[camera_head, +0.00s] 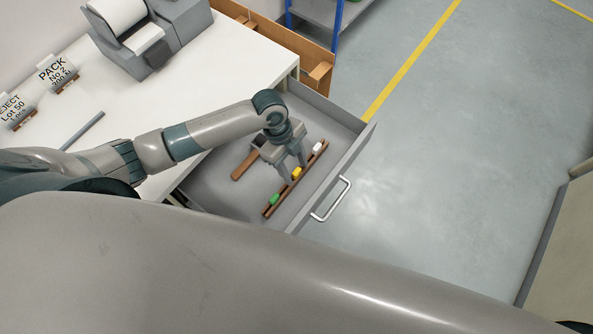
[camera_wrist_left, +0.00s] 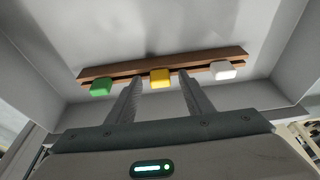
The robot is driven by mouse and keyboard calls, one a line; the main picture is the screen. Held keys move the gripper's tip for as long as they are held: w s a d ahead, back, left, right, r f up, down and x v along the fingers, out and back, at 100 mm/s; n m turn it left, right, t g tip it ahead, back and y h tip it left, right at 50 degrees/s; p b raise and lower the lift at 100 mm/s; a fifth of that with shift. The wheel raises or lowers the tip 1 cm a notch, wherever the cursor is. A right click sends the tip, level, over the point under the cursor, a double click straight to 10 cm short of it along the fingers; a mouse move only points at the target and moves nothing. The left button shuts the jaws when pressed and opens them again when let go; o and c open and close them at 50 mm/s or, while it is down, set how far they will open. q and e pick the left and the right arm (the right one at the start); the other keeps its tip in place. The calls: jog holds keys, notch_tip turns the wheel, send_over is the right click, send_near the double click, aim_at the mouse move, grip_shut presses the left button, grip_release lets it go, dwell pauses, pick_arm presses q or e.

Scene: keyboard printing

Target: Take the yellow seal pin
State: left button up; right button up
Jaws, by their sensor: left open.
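The yellow seal pin (camera_head: 296,173) sits in the middle of a brown wooden rack (camera_head: 308,165) inside the open drawer. It also shows in the left wrist view (camera_wrist_left: 160,78), between a green pin (camera_wrist_left: 101,87) and a white pin (camera_wrist_left: 224,70). My left gripper (camera_head: 291,170) is over the drawer with its fingers pointing down at the rack. In the left wrist view its two fingers (camera_wrist_left: 160,88) are apart, with the yellow pin showing between and beyond their tips. Nothing is held. My right gripper is not in view.
The drawer (camera_head: 222,188) is pulled out from the white table (camera_head: 205,75), with a metal handle (camera_head: 331,200) on its front. A brown wooden piece (camera_head: 245,164) lies in the drawer. A grey machine (camera_head: 150,35) and labelled stands are on the table.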

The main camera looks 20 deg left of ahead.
pick_arm(q)
jog(key=c, duration=1.1)
jog(key=shift+r, duration=0.15)
jog(key=shift+r+b, duration=1.35)
jog(key=shift+r, duration=3.55)
jog(key=shift+o, duration=0.4)
